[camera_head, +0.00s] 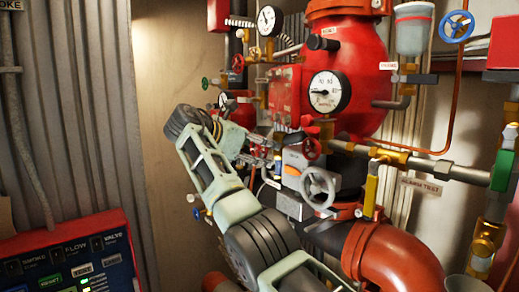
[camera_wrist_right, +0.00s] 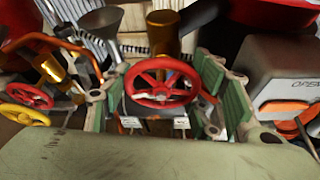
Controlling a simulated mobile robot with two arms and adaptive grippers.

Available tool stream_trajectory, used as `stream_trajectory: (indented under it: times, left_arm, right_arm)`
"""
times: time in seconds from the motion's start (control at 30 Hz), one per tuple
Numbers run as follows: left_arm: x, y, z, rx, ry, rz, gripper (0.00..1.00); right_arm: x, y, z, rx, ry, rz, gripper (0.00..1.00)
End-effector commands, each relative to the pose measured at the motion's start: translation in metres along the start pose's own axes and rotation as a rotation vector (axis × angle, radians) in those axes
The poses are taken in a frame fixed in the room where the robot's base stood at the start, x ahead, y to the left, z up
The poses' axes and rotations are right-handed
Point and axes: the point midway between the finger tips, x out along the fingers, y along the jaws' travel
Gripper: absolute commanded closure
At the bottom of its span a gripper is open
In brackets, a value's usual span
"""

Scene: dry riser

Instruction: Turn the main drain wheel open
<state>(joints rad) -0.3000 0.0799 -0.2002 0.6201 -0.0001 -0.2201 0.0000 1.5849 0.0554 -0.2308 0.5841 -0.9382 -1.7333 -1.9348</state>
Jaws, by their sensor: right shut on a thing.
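My right arm reaches up from the bottom of the head view, and its gripper (camera_head: 266,150) is among the valves left of the grey box valve. In the right wrist view a red spoked handwheel (camera_wrist_right: 162,83) sits between the green-padded fingers of my right gripper (camera_wrist_right: 175,95), which is shut on it. A brass stem (camera_wrist_right: 163,32) rises behind this wheel. In the head view the grip itself is small and partly hidden. I cannot read a label naming this wheel as the main drain. My left gripper is out of view.
A large red valve body (camera_head: 345,75) with a gauge (camera_head: 328,92) stands behind. A grey box marked OPEN (camera_wrist_right: 285,75) is close on the right in the wrist view. A control panel (camera_head: 70,262) is lower left.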

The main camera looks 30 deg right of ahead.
Motion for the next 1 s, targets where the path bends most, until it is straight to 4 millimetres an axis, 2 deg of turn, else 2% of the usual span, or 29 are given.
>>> stream_trajectory:
  times: [0.37,0.4,0.6,0.87,1.0]
  left_arm:
    - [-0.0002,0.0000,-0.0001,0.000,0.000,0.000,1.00]
    - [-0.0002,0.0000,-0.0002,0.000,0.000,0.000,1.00]
    - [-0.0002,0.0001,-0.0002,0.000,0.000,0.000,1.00]
    - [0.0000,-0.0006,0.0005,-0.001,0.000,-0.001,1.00]
    - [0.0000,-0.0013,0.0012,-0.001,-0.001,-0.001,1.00]
  right_arm:
    - [-0.0010,0.0009,0.0025,-0.001,-0.004,0.003,0.71]
    - [-0.0010,0.0009,0.0025,-0.001,-0.004,0.003,0.42]
    - [-0.0006,0.0005,0.0015,-0.002,-0.003,0.001,0.26]
    - [-0.0003,0.0003,0.0004,-0.002,-0.001,0.000,0.26]
    - [-0.0078,0.0009,0.0003,-0.003,-0.001,0.002,0.26]
